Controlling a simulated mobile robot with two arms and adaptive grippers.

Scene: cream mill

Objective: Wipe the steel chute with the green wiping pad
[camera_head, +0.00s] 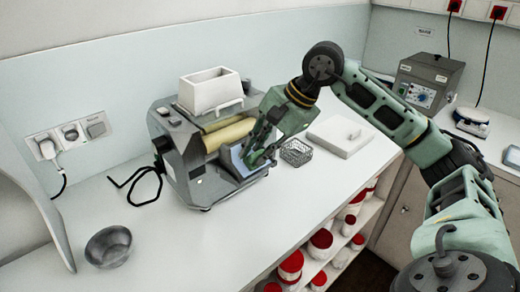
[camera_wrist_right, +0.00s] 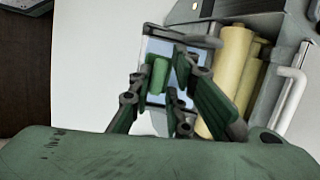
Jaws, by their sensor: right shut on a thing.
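The mill (camera_head: 188,158) stands on the counter, with cream rollers (camera_head: 228,134) and a white hopper (camera_head: 210,90) on top. Its steel chute (camera_head: 237,163) shows as a bluish plate at the front, below the rollers; it also shows in the right wrist view (camera_wrist_right: 157,49). My right gripper (camera_head: 252,160) reaches down to the chute from the right. In the right wrist view its fingers (camera_wrist_right: 168,82) are shut on the green wiping pad (camera_wrist_right: 158,75), which lies over the chute; I cannot tell if it touches. The pad is hard to separate from the green fingers in the head view. My left gripper is not in view.

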